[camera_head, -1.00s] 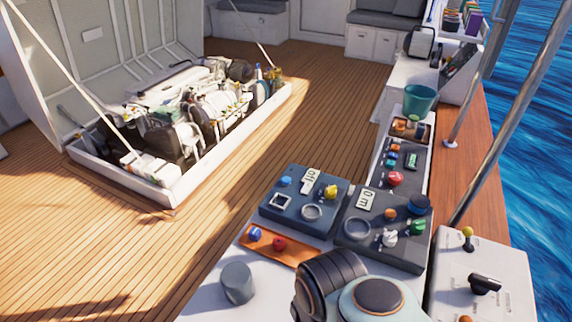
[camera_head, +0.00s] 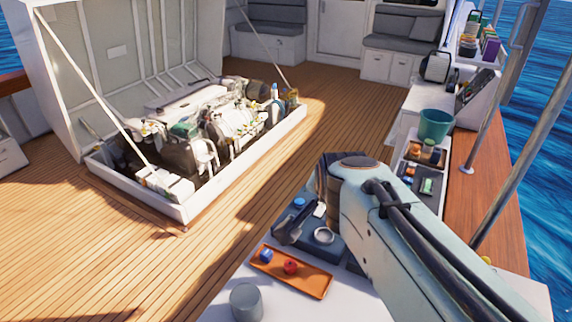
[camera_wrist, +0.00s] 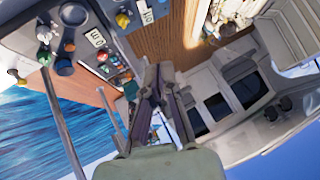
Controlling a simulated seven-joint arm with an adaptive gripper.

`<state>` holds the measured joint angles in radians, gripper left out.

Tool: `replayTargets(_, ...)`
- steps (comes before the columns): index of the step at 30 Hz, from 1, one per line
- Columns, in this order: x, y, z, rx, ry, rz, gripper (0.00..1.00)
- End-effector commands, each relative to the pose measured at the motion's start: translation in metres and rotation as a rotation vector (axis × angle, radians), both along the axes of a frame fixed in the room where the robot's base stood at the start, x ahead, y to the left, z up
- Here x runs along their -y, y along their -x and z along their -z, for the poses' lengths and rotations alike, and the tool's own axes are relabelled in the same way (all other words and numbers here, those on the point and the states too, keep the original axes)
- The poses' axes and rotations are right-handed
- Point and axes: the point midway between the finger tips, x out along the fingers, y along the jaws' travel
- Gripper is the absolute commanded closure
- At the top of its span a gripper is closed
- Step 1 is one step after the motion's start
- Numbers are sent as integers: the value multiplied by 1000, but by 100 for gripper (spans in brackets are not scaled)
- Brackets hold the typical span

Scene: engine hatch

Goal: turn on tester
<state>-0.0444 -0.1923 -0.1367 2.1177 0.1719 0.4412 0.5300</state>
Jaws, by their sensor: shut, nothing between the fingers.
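The dark blue box with the off label, which I take to be the tester (camera_head: 335,248), stands on the white counter. Its blue button (camera_head: 299,203) and round ring (camera_head: 323,235) show in the head view, with part of its white label (camera_head: 319,210). My arm hides its right side. In the wrist view its label (camera_wrist: 145,12) and yellow knob (camera_wrist: 122,20) are at the top edge. My gripper (camera_head: 285,234) is shut and empty, in front of the box's left part in the head view. Its fingers (camera_wrist: 159,74) are close together in the wrist view; I cannot tell whether they touch the box.
A grey cylinder (camera_head: 246,301) stands at the counter's front. The dark panel with the 0 m label (camera_wrist: 96,38) is beside the box. A green bucket (camera_head: 435,125) stands farther back. The open engine hatch (camera_head: 130,60) is at left.

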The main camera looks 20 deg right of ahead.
Motion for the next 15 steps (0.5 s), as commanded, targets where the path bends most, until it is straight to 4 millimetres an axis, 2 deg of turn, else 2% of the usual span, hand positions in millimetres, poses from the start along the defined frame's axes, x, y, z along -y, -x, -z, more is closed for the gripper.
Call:
replayTargets(1,13,-26,0,35,12,57,100)
replayTargets(3,31,-59,1,91,35,135,100)
replayTargets(8,60,-123,22,170,131,244,100)
replayTargets(12,71,-163,64,166,242,264,100)
replayTargets(15,71,-179,102,117,312,250,100)
